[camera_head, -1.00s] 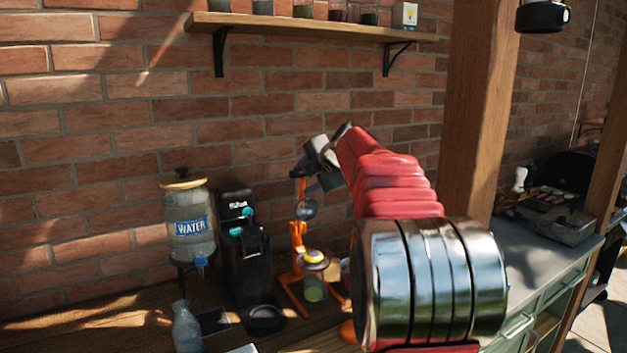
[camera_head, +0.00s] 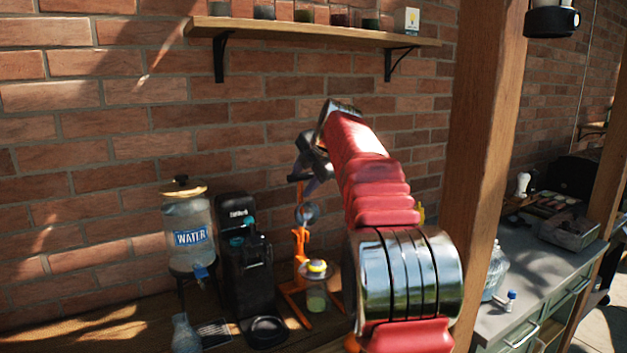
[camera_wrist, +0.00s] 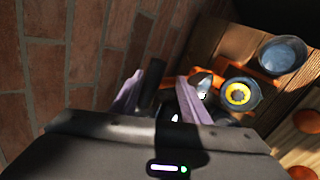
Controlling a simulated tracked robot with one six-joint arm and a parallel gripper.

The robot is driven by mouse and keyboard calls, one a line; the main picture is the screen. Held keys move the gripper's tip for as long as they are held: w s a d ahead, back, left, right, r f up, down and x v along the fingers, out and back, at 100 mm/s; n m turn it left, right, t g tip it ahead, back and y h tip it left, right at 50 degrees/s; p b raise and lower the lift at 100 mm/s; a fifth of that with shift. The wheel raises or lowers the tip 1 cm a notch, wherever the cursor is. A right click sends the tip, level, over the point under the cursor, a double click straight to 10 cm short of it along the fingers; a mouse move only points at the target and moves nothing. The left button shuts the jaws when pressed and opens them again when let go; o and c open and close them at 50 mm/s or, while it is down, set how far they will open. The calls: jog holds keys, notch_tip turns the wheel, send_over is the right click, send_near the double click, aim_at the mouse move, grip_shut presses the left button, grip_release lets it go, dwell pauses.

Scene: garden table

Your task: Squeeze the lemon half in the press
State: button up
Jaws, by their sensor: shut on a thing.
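The orange press (camera_head: 301,242) stands on the wooden table by the brick wall. The lemon half (camera_head: 317,266) sits yellow in its cup; it also shows in the wrist view (camera_wrist: 238,93). The metal pressing cone (camera_head: 306,214) hangs above the cup, apart from the lemon. A glass (camera_head: 316,298) stands under the cup. My gripper (camera_head: 304,182) is high at the press's raised lever, shut on its handle. In the wrist view the dark handle (camera_wrist: 152,86) shows between the two greyish-purple fingers. The exact grip is partly hidden by the wrist.
A water dispenser (camera_head: 190,233) and a black machine (camera_head: 243,262) stand left of the press. A glass bottle (camera_head: 185,336) is in front. A wall shelf (camera_head: 300,29) is above, a wooden post (camera_head: 484,130) right. A bowl (camera_wrist: 282,54) and orange fruit (camera_wrist: 306,122) lie beyond the press.

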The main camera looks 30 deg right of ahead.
jog(key=shift+w+a+f, duration=0.3)
jog(key=shift+w, duration=0.15)
jog(key=shift+c, duration=0.2)
jog(key=o, duration=0.9)
jog(key=shift+w, duration=0.15)
jog(key=shift+f, duration=0.1)
jog(key=shift+c, duration=0.2)
jog(key=shift+s+r, duration=0.3)
jog(key=shift+r, duration=0.25)
jog(key=v, duration=1.4)
jog(key=shift+d+f, duration=0.2)
jog(key=shift+d, duration=0.05)
